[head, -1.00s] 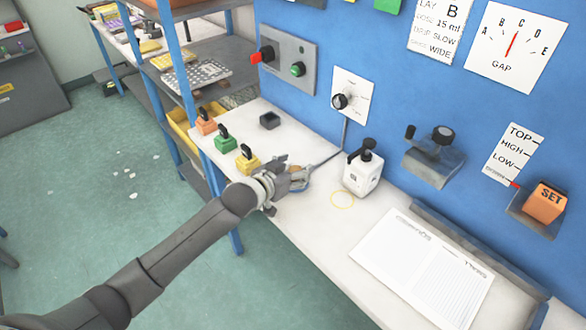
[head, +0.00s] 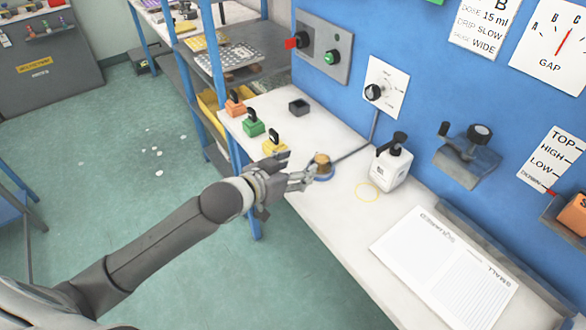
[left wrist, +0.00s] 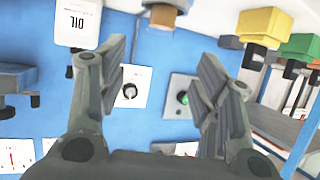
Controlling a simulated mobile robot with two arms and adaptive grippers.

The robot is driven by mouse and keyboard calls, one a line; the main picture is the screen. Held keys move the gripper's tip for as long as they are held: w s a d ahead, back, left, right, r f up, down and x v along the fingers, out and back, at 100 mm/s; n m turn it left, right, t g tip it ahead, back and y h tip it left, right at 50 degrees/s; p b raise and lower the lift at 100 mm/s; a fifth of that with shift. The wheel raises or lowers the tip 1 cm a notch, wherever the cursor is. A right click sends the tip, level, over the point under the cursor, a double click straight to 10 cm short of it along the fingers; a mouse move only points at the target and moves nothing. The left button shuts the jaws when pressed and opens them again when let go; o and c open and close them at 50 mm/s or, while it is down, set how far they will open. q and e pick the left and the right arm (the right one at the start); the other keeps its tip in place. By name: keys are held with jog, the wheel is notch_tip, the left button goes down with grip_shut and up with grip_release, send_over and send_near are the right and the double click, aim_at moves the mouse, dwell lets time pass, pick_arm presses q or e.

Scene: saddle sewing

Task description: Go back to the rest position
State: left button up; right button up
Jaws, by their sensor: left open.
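My left gripper (head: 296,180) is open and empty over the front edge of the white bench (head: 335,210). It also shows open in the left wrist view (left wrist: 162,68), with nothing between its fingers. Just beyond its fingertips in the head view is a small round thing with a tan top and blue base (head: 322,168). Its tan part shows at the top of the left wrist view (left wrist: 165,14). My right gripper is not in view.
Orange (head: 235,105), green (head: 253,125) and yellow (head: 274,146) blocks with black handles stand on the bench left of the gripper. Open floor (head: 120,190) lies left.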

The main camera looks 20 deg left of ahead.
pick_arm(q)
jog(key=shift+s+a+r, duration=0.1)
jog(key=shift+s, duration=0.2)
jog(key=s+a+f+n+g+y, duration=0.15)
jog(key=s+f+g, duration=0.5)
jog(key=s, duration=0.75)
jog(key=s+a+f+n+g+y, duration=0.1)
jog(key=s+a+f+g+y, duration=0.15)
jog(key=s+f, duration=0.9)
jog(key=s+f+g, duration=0.1)
jog(key=s+f, duration=0.1)
jog(key=f, duration=1)
jog(key=s+f+g, duration=0.1)
jog(key=s+f, duration=0.2)
jog(key=f, duration=0.9)
jog(key=s+a+f, duration=0.2)
jog(key=s+f, duration=1.2)
jog(key=s, duration=0.1)
jog(key=shift+s+a+f+m+g+y, duration=0.15)
jog(key=shift+s+f+m+g+y, duration=0.2)
jog(key=shift+s+m+g, duration=0.1)
